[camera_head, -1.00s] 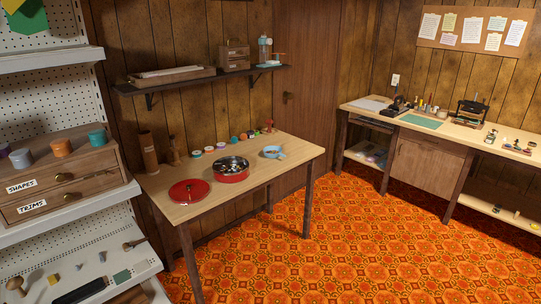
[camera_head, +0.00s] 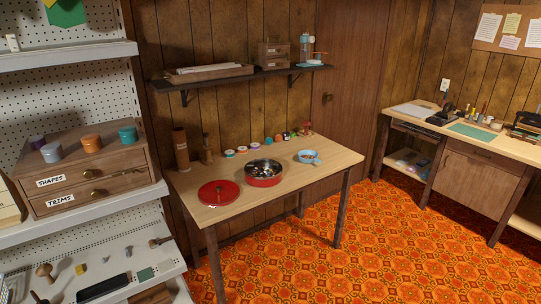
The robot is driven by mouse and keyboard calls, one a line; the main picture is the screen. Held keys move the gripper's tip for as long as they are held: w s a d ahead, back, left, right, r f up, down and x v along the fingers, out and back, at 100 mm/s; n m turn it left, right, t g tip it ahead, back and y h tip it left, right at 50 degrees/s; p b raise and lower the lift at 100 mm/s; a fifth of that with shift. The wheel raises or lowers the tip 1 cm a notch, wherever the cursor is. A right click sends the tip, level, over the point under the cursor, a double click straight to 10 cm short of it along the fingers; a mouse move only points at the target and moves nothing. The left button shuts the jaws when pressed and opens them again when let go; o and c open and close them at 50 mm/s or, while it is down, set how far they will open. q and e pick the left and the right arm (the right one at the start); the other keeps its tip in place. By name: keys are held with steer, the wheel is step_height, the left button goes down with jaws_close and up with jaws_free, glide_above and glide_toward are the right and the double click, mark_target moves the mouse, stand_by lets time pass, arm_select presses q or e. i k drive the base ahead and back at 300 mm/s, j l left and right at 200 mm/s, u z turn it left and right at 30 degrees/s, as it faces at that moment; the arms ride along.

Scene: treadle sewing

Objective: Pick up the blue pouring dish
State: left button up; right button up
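The blue pouring dish (camera_head: 308,157) is a small light-blue bowl with a handle at its right. It sits upright on the right half of the light wooden table (camera_head: 237,217), to the right of a red pot. Its inside is too small to make out clearly. Neither of my grippers shows in the head view, and nothing is touching the dish.
The red pot (camera_head: 264,181) and its red lid (camera_head: 219,193) lie left of the dish. Several small coloured jars line the table's back edge. A wall shelf (camera_head: 240,76) hangs above. A drawer unit (camera_head: 95,182) stands at left. Orange floor (camera_head: 300,260) is clear in front.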

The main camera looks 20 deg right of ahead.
mark_target(303, 152)
steer(key=i+l+u, duration=0.2)
steer(key=l+u, duration=0.15)
steer(key=l, duration=0.15)
steer(key=i+l+u, duration=0.3)
steer(key=l, duration=0.4)
steer(key=i+l+u, duration=0.15)
steer(key=l, duration=0.35)
steer(key=i+l, duration=0.1)
steer(key=l, duration=0.5)
steer(key=i+l, duration=0.15)
steer(key=l, duration=0.45)
steer(key=i+l+u, duration=0.1)
steer(key=l, duration=0.5)
